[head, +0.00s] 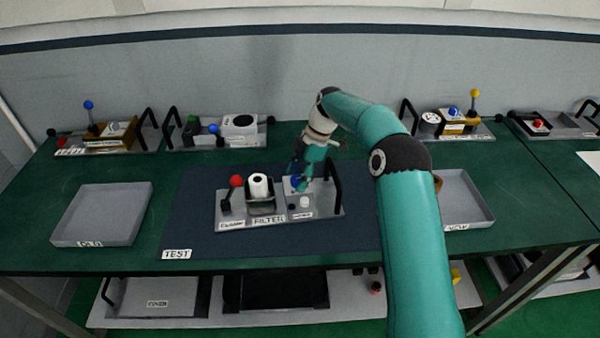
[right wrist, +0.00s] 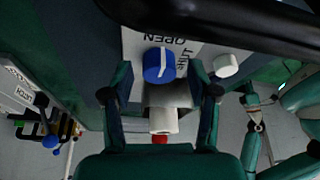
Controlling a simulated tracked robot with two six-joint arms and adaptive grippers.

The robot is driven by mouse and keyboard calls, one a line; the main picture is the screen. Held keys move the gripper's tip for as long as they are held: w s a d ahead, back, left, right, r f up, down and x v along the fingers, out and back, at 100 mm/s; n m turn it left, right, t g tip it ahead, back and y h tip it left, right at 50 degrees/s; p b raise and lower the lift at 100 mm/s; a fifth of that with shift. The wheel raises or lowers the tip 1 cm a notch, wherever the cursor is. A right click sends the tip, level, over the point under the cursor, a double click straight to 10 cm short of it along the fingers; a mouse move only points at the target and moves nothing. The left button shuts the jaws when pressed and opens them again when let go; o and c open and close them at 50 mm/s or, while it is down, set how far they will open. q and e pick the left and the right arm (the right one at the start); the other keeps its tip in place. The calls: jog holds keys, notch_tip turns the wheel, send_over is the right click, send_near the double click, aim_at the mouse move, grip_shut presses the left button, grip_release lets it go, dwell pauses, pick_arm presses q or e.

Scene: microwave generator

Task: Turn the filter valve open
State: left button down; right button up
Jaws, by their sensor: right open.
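The filter unit (head: 275,214) stands on the dark test mat, with a red-knobbed lever (head: 236,182), a white filter cylinder (head: 258,186) and a small white knob (head: 304,202). The blue valve knob (right wrist: 158,65) carries a white line, beside a plate marked OPEN. My right gripper (head: 300,180) is over the valve side of the unit and partly covers the blue knob there. In the right wrist view its open fingers (right wrist: 160,78) stand on either side of the blue knob, with a gap showing; contact cannot be told. My left gripper does not show clearly in either view.
A black handle (head: 334,186) rises at the unit's right end, close to my gripper. Other units line the back of the bench. The mat left of the unit is clear.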

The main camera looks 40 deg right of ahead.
jog(key=w+v, duration=0.1)
jog(key=v, duration=1)
jog(key=shift+s+d+r, duration=0.2)
jog(key=shift+s+r, duration=0.15)
jog(key=shift+s, duration=0.15)
jog(key=shift+s, duration=0.1)
